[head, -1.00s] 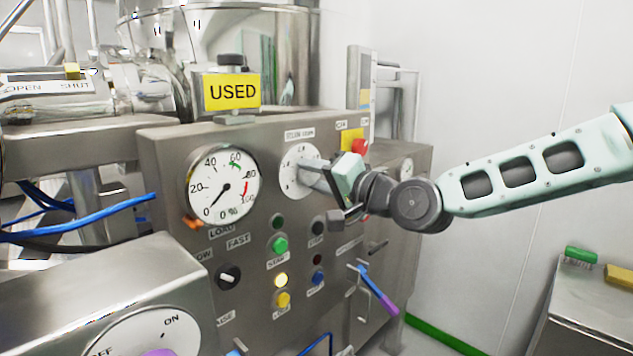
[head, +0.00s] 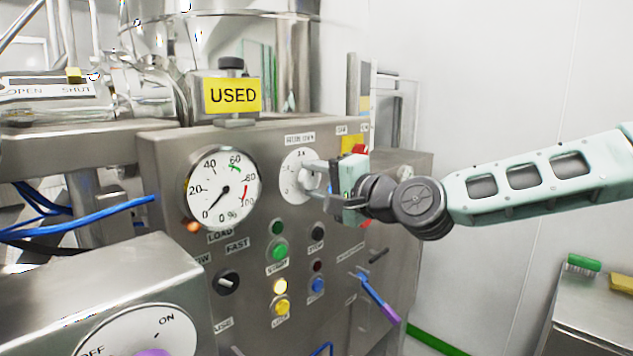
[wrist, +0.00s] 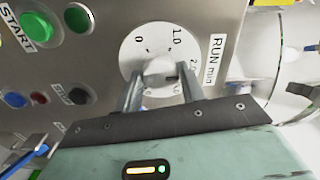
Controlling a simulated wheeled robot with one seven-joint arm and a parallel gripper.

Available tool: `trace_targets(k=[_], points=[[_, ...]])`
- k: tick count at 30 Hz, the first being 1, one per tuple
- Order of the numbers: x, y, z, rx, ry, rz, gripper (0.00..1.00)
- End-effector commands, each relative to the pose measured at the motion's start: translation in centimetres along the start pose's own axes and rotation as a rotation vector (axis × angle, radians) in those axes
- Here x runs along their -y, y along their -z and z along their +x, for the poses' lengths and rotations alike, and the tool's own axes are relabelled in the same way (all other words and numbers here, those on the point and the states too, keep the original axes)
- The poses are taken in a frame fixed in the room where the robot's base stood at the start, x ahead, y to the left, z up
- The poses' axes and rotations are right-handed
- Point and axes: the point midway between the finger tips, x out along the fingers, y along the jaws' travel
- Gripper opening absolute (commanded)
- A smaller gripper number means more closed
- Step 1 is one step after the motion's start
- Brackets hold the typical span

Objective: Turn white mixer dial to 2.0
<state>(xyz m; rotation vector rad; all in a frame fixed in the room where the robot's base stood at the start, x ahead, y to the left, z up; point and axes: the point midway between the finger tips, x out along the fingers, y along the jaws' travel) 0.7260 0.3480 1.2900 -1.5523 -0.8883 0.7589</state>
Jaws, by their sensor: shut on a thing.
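The white mixer dial (head: 292,178) is a round white plate on the steel control panel, right of the large load gauge. In the wrist view the dial plate (wrist: 140,45) shows the marks 0, 1.0 and a partly covered 2.0, beside a label with "RUN" and "min". Its light grey knob (wrist: 160,72) sits at the centre. My gripper (head: 312,180) reaches in from the right; its two fingers (wrist: 160,85) are either side of the knob and shut on it. The knob's pointer cannot be made out, and the fingers hide the lower dial.
The load gauge (head: 223,188) is left of the dial. A red button (head: 360,149) is close above my gripper. A purple-ended blue lever (head: 380,300) juts out lower right.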

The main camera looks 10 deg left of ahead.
Motion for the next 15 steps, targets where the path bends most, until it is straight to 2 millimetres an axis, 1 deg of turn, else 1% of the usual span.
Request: trace_targets(k=[4, 5, 6, 7, 15], points=[[-0.14, -0.02, -0.02, 0.001, -0.003, 0.000, 0.17], [-0.14, -0.02, -0.02, 0.001, -0.003, 0.000, 0.42], [-0.14, -0.02, -0.02, 0.001, -0.003, 0.000, 0.53], [-0.13, -0.02, -0.02, 0.001, -0.003, 0.000, 0.61], [-0.06, 0.00, -0.04, 0.000, -0.001, -0.001, 0.61]])
